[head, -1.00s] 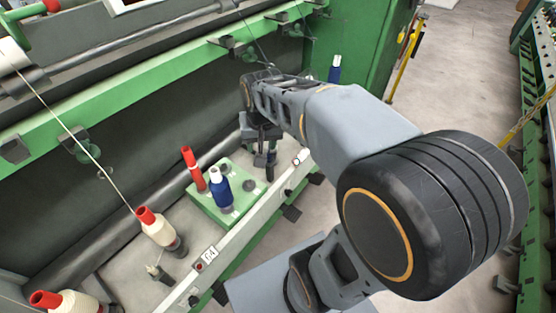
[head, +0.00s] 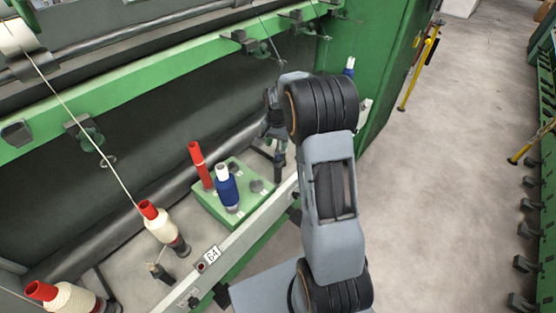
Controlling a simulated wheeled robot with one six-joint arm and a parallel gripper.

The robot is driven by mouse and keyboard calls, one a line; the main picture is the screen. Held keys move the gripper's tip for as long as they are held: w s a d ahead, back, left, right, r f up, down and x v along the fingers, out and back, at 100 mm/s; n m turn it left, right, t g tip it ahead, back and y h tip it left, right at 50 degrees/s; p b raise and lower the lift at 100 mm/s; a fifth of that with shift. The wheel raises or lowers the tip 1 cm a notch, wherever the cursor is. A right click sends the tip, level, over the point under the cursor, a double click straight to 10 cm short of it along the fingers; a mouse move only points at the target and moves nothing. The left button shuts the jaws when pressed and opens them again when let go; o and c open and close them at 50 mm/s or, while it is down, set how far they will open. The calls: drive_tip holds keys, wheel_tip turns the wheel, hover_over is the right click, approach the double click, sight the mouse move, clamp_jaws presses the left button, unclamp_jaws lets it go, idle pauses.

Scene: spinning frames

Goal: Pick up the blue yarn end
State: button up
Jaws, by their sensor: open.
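A blue yarn bobbin (head: 227,192) with a white top stands upright on the green block. A second blue bobbin (head: 349,68) with a white top stands farther back, by the green end panel. I cannot make out a loose blue yarn end. My gripper (head: 280,160) points down, right of and behind the green block, apart from the blue bobbin on it. It is open, small and dark in the view. My own arm stands in front of part of it and hides the space to its right.
The green block (head: 208,211) also bears a red tube (head: 201,166). Cream yarn bobbins with red tops (head: 159,222) stand at the left, one with a thread rising to the upper left. A pale rail (head: 236,238) runs along the front.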

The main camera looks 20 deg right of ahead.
sight(278, 155)
drive_tip(key=shift+d+f, duration=0.15)
drive_tip(key=shift+f, duration=3.3)
drive_tip(key=c, duration=0.7)
